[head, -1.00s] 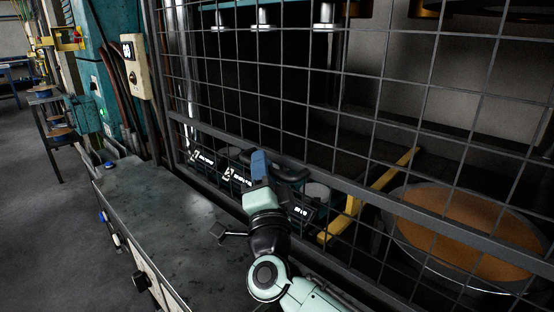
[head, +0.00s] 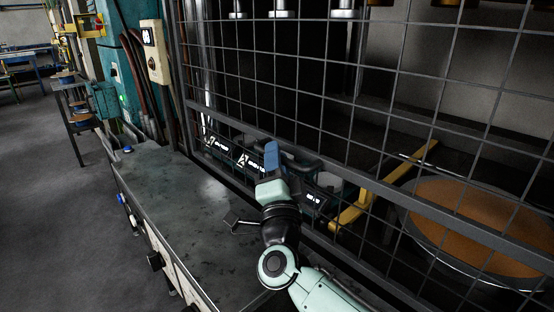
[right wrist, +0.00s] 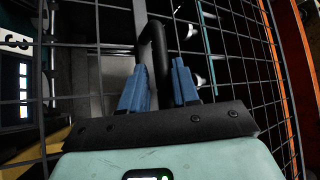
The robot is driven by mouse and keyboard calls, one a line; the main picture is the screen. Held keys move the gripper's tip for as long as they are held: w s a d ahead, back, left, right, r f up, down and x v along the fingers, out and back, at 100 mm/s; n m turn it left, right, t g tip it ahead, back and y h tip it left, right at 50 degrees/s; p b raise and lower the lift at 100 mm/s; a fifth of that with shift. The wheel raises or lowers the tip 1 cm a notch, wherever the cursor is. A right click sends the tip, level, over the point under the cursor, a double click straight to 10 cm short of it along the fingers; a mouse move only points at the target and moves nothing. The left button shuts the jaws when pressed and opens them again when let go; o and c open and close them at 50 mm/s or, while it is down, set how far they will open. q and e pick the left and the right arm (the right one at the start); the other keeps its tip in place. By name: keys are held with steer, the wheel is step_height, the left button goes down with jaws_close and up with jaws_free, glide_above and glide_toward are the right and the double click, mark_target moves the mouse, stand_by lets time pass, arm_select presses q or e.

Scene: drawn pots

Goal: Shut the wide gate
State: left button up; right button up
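The wide gate is a dark wire-mesh panel (head: 395,100) that runs across the front of the machine and fills the right of the head view. Its mesh also shows in the right wrist view (right wrist: 230,50). My right gripper (head: 271,155) is close to the mesh, low down and near its left part. In the right wrist view its two blue fingers (right wrist: 160,85) stand apart, with a black bar handle (right wrist: 158,45) between them. I cannot tell whether the fingers press on it. My left gripper is out of view.
A dark worktop (head: 185,205) lies left of and below the gate. A control box (head: 155,50) hangs at the gate's left. Behind the mesh are a yellow bar (head: 385,185) and a round pan of brown material (head: 470,205). Open floor (head: 60,220) lies at the far left.

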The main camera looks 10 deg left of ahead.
steer(key=shift+f, duration=0.15)
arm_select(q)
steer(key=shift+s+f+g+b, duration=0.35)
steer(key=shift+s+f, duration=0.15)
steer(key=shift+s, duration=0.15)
arm_select(e)
steer(key=v, duration=1.3)
steer(key=shift+s, duration=0.2)
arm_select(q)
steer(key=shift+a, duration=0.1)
